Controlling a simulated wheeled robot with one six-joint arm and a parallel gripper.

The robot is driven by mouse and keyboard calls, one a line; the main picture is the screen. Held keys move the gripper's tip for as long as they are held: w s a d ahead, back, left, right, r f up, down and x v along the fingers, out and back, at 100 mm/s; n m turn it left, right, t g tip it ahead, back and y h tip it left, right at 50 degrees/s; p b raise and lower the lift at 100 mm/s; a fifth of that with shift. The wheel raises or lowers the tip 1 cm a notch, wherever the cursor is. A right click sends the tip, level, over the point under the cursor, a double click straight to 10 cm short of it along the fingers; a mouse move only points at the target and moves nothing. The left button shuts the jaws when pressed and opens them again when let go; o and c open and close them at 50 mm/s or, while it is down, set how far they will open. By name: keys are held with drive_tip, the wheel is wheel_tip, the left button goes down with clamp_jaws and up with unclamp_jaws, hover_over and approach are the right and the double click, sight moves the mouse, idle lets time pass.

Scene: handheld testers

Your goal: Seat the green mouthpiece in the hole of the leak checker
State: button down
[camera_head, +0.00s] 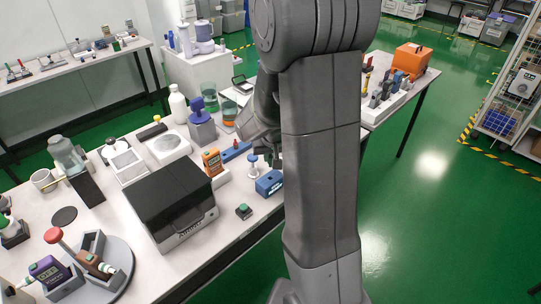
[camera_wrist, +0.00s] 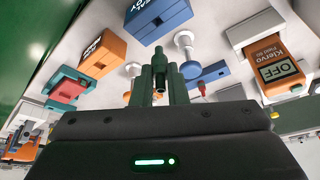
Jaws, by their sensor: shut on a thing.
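In the wrist view my gripper (camera_wrist: 160,76) is shut on a dark green mouthpiece (camera_wrist: 159,57), which sticks out beyond the fingertips. A blue box (camera_wrist: 157,15) with white lettering lies past it, apart from the mouthpiece. An orange box (camera_wrist: 100,52) with lettering is to the left. In the head view the blue box (camera_head: 269,184) is near the table edge. My gripper there is largely hidden by my arm.
A white stand (camera_wrist: 184,40) and a blue block (camera_wrist: 206,75) are right of the mouthpiece in the wrist view. An orange meter (camera_wrist: 272,66) is farther right. In the head view a black-topped box (camera_head: 172,198) and a green-topped block (camera_head: 243,211) are on the table.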

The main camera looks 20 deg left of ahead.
sight(270, 176)
drive_tip(key=shift+f, duration=0.15)
drive_tip(key=shift+f+b, duration=0.35)
drive_tip(key=shift+b, duration=0.1)
drive_tip(key=shift+f+b, duration=2.85)
drive_tip(key=shift+f, duration=0.15)
drive_tip(key=c, duration=1.4)
unclamp_jaws()
drive_tip(key=shift+r, duration=0.1)
drive_tip(key=shift+o, duration=0.2)
drive_tip(key=p+v, duration=0.1)
drive_tip(key=v, duration=1.2)
drive_tip(key=shift+s+r, duration=0.15)
drive_tip(key=shift+r, duration=0.25)
